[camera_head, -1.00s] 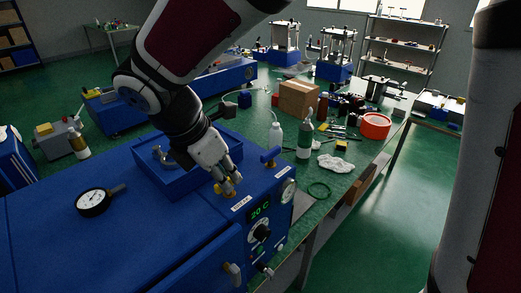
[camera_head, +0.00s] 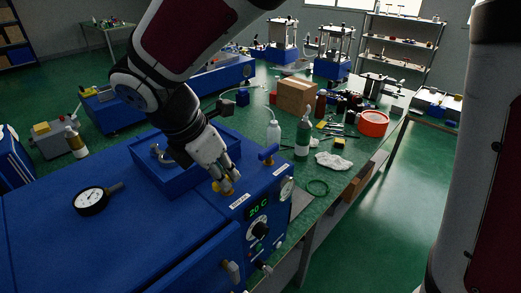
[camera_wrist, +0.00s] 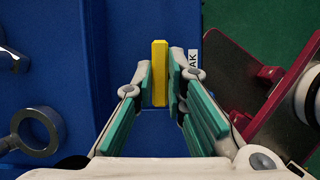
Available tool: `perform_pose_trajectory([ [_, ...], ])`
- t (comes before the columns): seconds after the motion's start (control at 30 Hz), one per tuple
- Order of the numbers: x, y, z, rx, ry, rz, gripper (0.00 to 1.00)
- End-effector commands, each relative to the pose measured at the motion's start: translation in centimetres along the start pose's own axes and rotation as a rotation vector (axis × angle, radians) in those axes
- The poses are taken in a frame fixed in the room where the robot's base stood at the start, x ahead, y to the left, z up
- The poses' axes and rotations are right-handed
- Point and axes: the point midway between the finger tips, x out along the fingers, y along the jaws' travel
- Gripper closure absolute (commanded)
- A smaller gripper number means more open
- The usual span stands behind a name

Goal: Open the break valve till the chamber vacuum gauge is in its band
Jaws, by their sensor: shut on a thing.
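The break valve's yellow handle (camera_wrist: 160,72) is between my gripper's fingers (camera_wrist: 160,85) in the wrist view, with the tip of its bar pointing away from the palm. A partly hidden label ending in "AK" (camera_wrist: 194,60) is beside it. In the head view my gripper (camera_head: 222,180) is shut on the yellow handle (camera_head: 221,188) at the top front edge of the blue machine (camera_head: 140,235). A round white dial gauge (camera_head: 90,200) is on the machine's top, and another dial (camera_head: 287,188) is on its front panel. Neither reading is legible to me.
A blue-handled valve (camera_head: 268,153) stands right of my gripper. Bottles (camera_head: 303,138), a cardboard box (camera_head: 297,95) and a white cloth (camera_head: 334,161) lie on the green bench beyond.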

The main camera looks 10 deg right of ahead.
Motion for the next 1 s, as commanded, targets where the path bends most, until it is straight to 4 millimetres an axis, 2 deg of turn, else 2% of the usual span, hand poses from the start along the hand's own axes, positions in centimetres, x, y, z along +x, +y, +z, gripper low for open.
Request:
perform_pose_trajectory([
  [0.03,0.1,-0.1,0.0,0.001,0.001,-0.002,1.00],
  [0.07,0.1,-0.1,0.0,0.001,0.001,-0.002,0.83],
  [0.13,0.1,-0.1,0.0,0.001,0.001,-0.002,0.68],
  [0.47,-0.2,0.0,0.0,0.000,0.000,0.000,0.68],
  [1.0,-5.0,-0.1,-0.1,-0.001,0.001,0.001,0.68],
])
